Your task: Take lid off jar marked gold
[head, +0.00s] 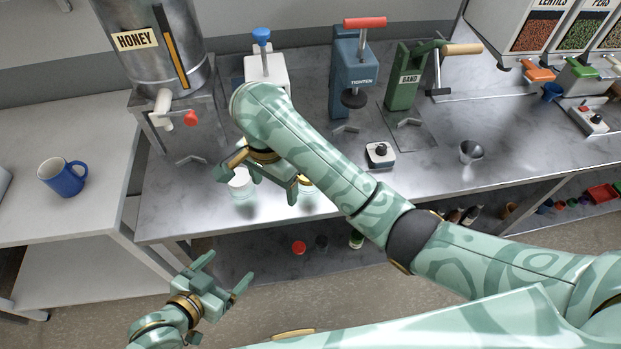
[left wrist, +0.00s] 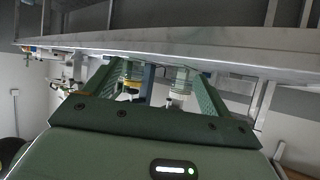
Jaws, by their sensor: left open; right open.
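A glass jar with a gold lid (head: 306,183) stands near the front edge of the steel bench, partly hidden behind a finger of my right gripper. Left of it stands a glass jar with a white lid (head: 242,186). No marking is readable on either. My right gripper (head: 257,184) is open, over the jars' area; I cannot tell whether it touches one. My left gripper (head: 220,277) is open and empty, in front of the bench and apart from it. The left wrist view shows the gold-lidded jar (left wrist: 132,73) and the white-lidded jar (left wrist: 180,84) beyond the fingers.
A honey tank (head: 130,75) with a red-handled tap stands at the back left. A blue press (head: 355,75) and a green band machine (head: 405,85) stand behind. A small black-knobbed device (head: 380,153) and a metal cup (head: 471,151) are to the right. A blue mug (head: 62,177) sits on the left table.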

